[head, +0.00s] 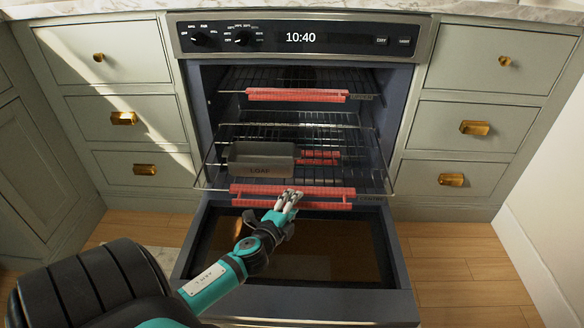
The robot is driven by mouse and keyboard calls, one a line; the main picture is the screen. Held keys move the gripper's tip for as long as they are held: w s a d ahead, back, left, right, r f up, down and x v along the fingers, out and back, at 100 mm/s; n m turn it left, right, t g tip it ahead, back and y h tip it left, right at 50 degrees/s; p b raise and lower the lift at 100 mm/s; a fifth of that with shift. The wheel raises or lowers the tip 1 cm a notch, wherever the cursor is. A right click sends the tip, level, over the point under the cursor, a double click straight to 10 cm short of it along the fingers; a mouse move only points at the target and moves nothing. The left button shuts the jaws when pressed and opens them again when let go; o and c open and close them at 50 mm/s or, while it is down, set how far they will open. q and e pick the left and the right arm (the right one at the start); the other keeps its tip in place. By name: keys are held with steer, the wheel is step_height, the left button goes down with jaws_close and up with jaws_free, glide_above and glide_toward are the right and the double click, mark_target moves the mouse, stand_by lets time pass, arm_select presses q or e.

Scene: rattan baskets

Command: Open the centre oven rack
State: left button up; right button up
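The oven (205,130) stands open with its door (395,300) folded down. A wire rack (372,178) with a red front guard (325,191) is slid well out over the door. An upper rack (250,78) with its own red guard (297,95) sits further in. Another red guard (318,156) shows deeper inside, partly hidden behind a grey loaf pan (250,158). My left gripper (288,200) is at the front guard of the slid-out rack, its pale fingers overlapping the guard. I cannot tell whether they are closed on it. My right gripper is out of view.
The loaf pan appears to rest on the slid-out rack. Drawers with brass pulls (124,118) flank the oven on both sides. The lowered door takes up the floor space in front. Wooden floor (465,270) is clear at the right.

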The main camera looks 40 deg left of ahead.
arm_select(q)
steer(key=v, duration=1.2)
stand_by(0.5)
